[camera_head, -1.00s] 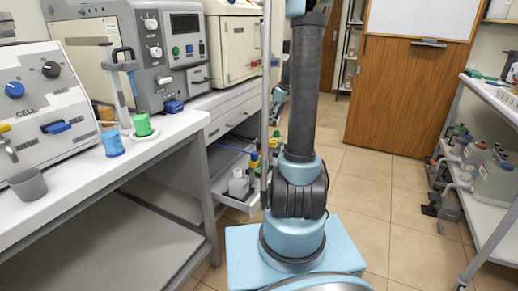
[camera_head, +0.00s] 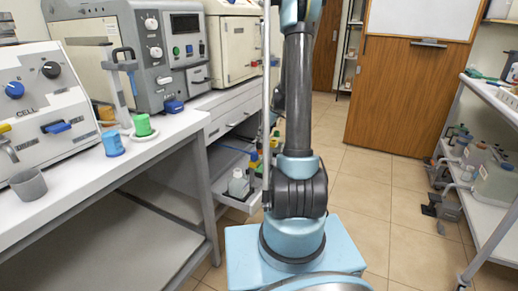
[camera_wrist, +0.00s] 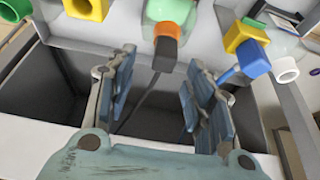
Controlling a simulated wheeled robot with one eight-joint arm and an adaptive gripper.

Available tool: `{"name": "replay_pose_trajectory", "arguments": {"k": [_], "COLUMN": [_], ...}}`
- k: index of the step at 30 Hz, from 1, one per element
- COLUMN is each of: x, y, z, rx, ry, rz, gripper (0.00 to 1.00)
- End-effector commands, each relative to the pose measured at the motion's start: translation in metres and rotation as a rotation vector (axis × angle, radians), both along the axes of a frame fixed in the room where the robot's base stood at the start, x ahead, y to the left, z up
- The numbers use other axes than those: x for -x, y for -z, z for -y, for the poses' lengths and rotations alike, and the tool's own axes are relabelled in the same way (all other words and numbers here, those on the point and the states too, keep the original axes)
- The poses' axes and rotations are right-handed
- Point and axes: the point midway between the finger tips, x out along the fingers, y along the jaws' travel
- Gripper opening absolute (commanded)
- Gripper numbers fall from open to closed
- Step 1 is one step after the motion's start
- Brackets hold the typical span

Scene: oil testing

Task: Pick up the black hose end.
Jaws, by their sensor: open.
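In the wrist view a dark grey-to-black block (camera_wrist: 165,54), which looks like the black hose end, sits below an orange collar (camera_wrist: 167,30) on a greenish translucent bottle (camera_wrist: 172,10). A thin dark line, perhaps its hose, runs down from it between my fingers. My gripper (camera_wrist: 160,78) is open, with its blue-grey finger pads on either side of the space in front of the black end. The pads do not appear to touch it. In the head view my gripper is out of sight, and I cannot make out the black end there.
A yellow-and-blue fitting (camera_wrist: 247,45) is at right in the wrist view, and a yellow cube (camera_wrist: 86,8) is at upper left. Dark recesses lie below.

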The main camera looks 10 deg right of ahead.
Motion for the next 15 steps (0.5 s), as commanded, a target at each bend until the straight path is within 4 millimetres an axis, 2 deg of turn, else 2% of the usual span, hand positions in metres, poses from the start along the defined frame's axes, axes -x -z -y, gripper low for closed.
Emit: {"name": "replay_pose_trajectory", "arguments": {"k": [7, 15], "x": [-0.002, -0.007], "y": [0.013, 0.043], "z": [-0.005, -0.018], "rx": [0.0, 0.001], "ry": [-0.001, 0.0], "rz": [0.0, 0.001], "gripper": [0.48, 0.48]}}
